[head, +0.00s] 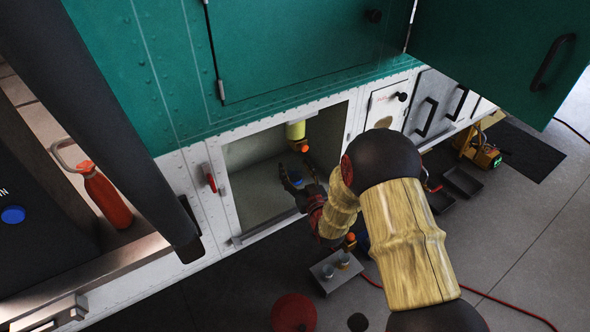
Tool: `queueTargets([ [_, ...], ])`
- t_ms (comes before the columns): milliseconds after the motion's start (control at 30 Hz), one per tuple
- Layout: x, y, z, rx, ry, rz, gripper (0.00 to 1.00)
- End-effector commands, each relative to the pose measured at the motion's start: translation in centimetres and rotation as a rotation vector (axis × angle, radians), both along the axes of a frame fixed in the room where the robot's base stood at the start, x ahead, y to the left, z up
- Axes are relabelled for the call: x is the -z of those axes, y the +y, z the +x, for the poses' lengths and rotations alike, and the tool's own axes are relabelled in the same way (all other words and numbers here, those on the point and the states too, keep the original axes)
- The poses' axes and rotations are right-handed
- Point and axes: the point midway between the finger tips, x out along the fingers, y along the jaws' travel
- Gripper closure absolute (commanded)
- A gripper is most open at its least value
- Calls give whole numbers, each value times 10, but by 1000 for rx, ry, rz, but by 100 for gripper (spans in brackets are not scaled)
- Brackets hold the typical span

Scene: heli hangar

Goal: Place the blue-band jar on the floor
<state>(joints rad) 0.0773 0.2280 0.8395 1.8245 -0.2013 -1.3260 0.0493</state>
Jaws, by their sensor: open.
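My gripper (297,174) is open and reaches into the open white-framed compartment in the side of the green and white helicopter body. A small blue patch (296,181), probably part of the blue-band jar, shows between or just behind the fingers. Most of it is hidden by my gripper, so I cannot tell whether the fingers touch it. The grey floor (520,235) lies below and to the right of the compartment.
A yellow cylinder with an orange end (296,133) is high inside the compartment. On the floor are a grey box (325,283) with two small jars, a red disc (293,312), dark trays (462,181) and a red hose (500,301). A red bottle (107,200) stands at left.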

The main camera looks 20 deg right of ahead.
Motion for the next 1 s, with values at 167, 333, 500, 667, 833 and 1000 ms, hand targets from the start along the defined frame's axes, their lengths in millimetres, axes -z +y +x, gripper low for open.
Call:
queueTargets([
  [167, -4, -1, -3, 0, 1, 0, 43],
  [333, -4, -4, -34, 1, 3, 1, 43],
  [500, -4, -9, -70, 2, 3, 1, 43],
  [667, -4, -12, -98, 1, 2, 0, 43],
  [833, -3, -14, -115, 1, 2, 1, 43],
  [1000, -13, -15, -110, 4, 25, -16, 43],
])
